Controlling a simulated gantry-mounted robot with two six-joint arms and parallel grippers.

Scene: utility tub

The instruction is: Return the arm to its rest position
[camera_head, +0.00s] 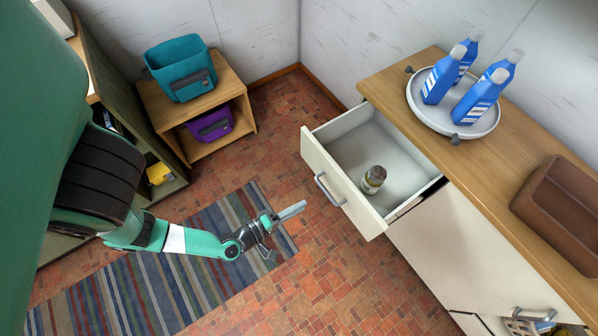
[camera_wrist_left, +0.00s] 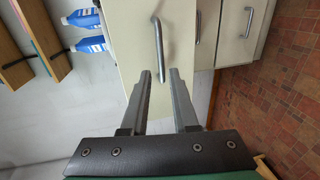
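My left arm (camera_head: 187,241) reaches in from the left of the head view, over the striped rug. My left gripper (camera_head: 291,213) is in front of the pulled-out drawer, apart from its handle (camera_head: 328,190). In the left wrist view the two fingers (camera_wrist_left: 160,76) stand apart with nothing between them. Beyond them is a cream front with a metal handle (camera_wrist_left: 158,46), which the fingers do not hold. My right gripper is in neither view.
The open drawer (camera_head: 345,195) holds a dark-capped jar (camera_head: 373,180). On the counter (camera_head: 520,135) are a round tray (camera_head: 418,101) with blue bottles (camera_head: 474,100) and a brown box (camera_head: 562,205). A small shelf (camera_head: 236,88) bears a teal bin (camera_head: 181,68). Tiled floor (camera_head: 325,270) is clear.

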